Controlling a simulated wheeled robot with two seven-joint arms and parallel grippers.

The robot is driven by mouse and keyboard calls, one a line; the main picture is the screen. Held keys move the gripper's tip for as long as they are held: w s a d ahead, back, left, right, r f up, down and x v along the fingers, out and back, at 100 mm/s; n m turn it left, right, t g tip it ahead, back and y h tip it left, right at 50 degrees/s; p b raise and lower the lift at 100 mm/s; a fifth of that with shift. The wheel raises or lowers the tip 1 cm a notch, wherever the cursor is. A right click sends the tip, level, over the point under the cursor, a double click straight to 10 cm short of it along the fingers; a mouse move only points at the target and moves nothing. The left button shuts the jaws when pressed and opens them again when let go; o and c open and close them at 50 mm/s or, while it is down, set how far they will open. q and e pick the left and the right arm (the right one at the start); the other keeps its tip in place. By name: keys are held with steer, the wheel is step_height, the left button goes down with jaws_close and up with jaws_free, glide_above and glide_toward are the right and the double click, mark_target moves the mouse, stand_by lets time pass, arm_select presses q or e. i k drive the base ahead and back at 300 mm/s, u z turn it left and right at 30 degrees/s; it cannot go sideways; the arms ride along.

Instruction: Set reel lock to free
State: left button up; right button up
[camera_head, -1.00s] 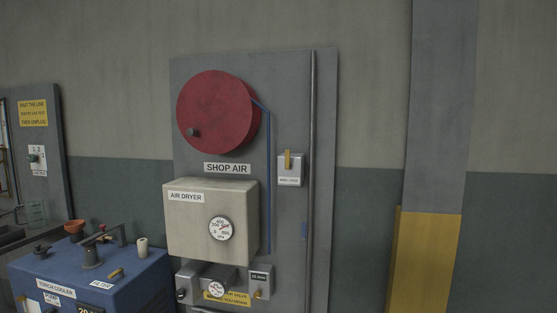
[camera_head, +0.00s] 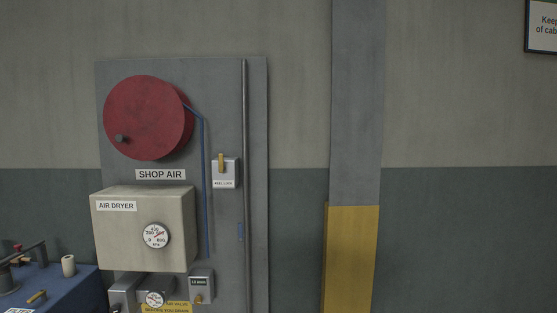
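The reel lock (camera_head: 225,173) is a small light grey box on the grey shop air panel, with a label too small to read fully. Its yellow lever (camera_head: 221,162) stands upright at the top of the box. The red hose reel (camera_head: 147,118) is mounted to its upper left, with a dark knob on its face. A blue hose (camera_head: 204,190) runs from the reel down the panel, left of the lock box. Neither of my grippers shows in this view.
Below the reel is the beige air dryer (camera_head: 145,225) with a gauge. Small valve boxes (camera_head: 201,285) sit beneath it. A grey and yellow pillar (camera_head: 352,255) stands right of the panel.

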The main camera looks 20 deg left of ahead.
mark_target(221, 168)
steer(key=z, duration=0.4)
steer(key=i, duration=3.2)
steer(key=u, duration=3.55)
